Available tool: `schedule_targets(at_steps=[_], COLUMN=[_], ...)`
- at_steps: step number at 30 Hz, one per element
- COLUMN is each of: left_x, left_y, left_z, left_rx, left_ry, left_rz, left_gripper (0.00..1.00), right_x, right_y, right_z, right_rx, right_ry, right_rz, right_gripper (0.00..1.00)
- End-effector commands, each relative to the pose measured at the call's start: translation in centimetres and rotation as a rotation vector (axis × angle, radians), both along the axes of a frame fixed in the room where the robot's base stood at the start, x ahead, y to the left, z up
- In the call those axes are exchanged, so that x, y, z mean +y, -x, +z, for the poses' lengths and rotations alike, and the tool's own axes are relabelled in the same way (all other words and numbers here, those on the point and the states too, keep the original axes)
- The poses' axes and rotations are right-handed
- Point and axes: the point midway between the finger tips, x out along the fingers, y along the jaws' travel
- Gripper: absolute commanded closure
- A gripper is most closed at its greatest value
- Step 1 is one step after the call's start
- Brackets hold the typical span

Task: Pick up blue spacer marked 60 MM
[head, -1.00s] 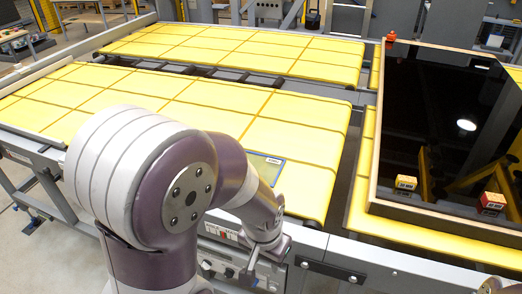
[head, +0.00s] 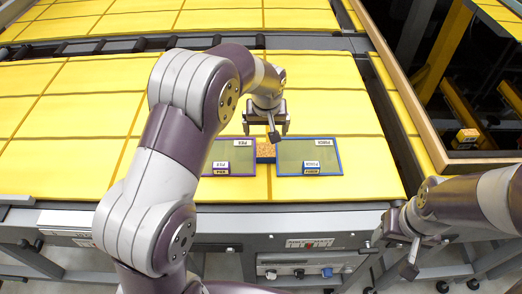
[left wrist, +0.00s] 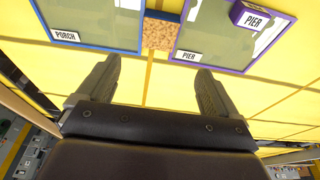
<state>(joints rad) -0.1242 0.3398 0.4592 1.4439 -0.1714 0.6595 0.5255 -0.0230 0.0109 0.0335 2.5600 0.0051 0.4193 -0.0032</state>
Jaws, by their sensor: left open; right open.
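A cork-topped block with blue sides (head: 265,152) lies on the yellow bed between a purple-edged panel and a blue-edged panel. It also shows in the left wrist view (left wrist: 162,33), cork face toward the camera. No 60 MM mark is readable on it, so I cannot confirm it is the named spacer. My left gripper (head: 267,127) is open over the bed, close to the block. In the left wrist view its fingers (left wrist: 160,70) stand apart with nothing between, and the block lies beyond them. My right gripper (head: 394,252) is open and empty at the table's front edge.
The purple-edged PIER panel (head: 229,157) is left of the block; the blue-edged PORCH panel (head: 322,158) is right. A purple PIER block (left wrist: 250,15) sits on the purple-edged panel.

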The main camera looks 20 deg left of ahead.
Motion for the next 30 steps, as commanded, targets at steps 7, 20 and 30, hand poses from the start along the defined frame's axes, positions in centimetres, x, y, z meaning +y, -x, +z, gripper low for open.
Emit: schedule_targets(at_steps=[7, 20, 30], left_x=[0.4, 0.6, 0.6], left_y=[-1.4, -2.1, -2.2], left_z=[-4.9, -11.1, -11.6], left_rx=[0.001, -0.002, -0.004], left_ry=[0.000, 0.000, 0.000], left_rz=[0.003, 0.002, 0.002], left_gripper=[0.06, 0.06, 0.42], right_x=[0.0, 0.0, 0.0], right_y=[0.0, 0.0, 0.0], right_z=[1.8, 4.4, 4.3], right_rx=[0.000, 0.000, 0.000], right_ry=[0.000, 0.000, 0.000], right_rz=[0.000, 0.000, 0.000], right_gripper=[0.41, 0.41, 0.41])
